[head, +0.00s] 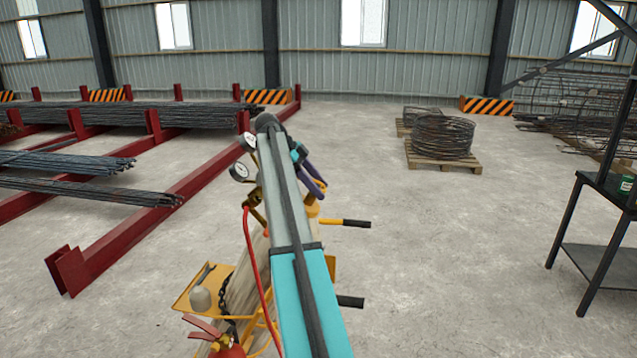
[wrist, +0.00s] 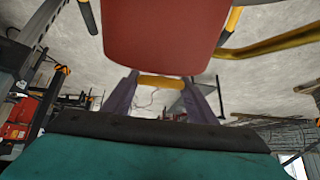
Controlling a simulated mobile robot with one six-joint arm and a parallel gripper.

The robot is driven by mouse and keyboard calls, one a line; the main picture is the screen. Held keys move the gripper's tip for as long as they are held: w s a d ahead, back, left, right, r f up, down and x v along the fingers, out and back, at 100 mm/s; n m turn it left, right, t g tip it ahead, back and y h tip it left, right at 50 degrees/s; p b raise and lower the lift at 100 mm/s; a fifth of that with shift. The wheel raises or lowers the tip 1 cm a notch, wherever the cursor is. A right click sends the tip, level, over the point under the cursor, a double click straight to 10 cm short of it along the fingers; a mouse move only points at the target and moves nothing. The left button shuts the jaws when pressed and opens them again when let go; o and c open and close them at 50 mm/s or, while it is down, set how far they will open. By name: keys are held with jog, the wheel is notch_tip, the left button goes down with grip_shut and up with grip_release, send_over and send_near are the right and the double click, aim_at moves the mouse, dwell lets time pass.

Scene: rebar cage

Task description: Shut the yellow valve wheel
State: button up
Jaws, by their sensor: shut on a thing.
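The yellow valve wheel (head: 313,210) shows in the head view just right of my arm, on top of gas bottle gear on a yellow trolley (head: 196,290). My gripper (head: 314,186) has purple fingers reaching down to it. In the wrist view the yellow wheel (wrist: 161,82) sits between the two purple fingers of my gripper (wrist: 163,96), which are shut on it. My arm hides part of the valve and the bottle below. A large red rounded body (wrist: 163,35) covers the upper middle of the wrist view.
Two pressure gauges (head: 240,171) and a red hose (head: 254,270) stand close left of my arm. Black-gripped trolley handles (head: 352,223) stick out right. A red fire extinguisher (head: 222,346) is at the bottom. A dark table (head: 610,265) stands right; open floor lies between.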

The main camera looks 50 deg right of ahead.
jog(key=shift+f, duration=0.15)
jog(key=o, duration=1.1)
jog(key=shift+c, duration=0.2)
jog(key=shift+r, duration=0.2)
